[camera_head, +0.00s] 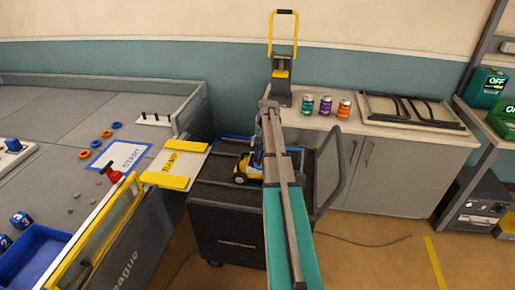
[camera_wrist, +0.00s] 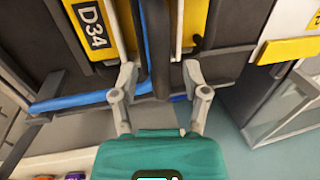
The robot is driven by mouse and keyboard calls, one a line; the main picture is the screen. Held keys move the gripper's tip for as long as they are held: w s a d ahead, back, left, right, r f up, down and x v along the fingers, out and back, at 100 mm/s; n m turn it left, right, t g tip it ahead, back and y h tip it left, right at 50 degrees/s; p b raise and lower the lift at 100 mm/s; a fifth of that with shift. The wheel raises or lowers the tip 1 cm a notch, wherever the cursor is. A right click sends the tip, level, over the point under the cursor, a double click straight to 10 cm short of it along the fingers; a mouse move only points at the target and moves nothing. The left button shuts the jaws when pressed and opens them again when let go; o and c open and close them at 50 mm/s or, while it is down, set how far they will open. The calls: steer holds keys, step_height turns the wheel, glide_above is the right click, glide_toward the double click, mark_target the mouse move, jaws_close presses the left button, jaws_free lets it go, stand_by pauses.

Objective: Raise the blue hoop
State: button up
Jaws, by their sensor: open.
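A small yellow, blue and grey wheeled robot (camera_head: 242,174) stands on a dark cart, partly hidden behind my arm in the head view. In the wrist view its yellow body (camera_wrist: 85,22) has a D34 label. My gripper (camera_wrist: 160,67) is open, with one finger on each side of the bar. I see no clear contact, and the hoop's full shape is not visible. My fingertips cannot be made out in the head view.
The cart (camera_head: 226,225) has a handle (camera_head: 338,175) at right. A yellow-edged ramp (camera_head: 172,166) joins the arena table at left, where blue and orange rings (camera_head: 107,133) lie. Behind stands a grey cabinet (camera_head: 385,165) with three cans (camera_head: 326,105) and a yellow-handled device (camera_head: 281,85).

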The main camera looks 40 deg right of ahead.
stand_by(0.3)
jaws_close()
steer(key=shift+a, duration=0.25)
steer(key=shift+d, duration=0.1)
steer(key=shift+r, duration=0.15)
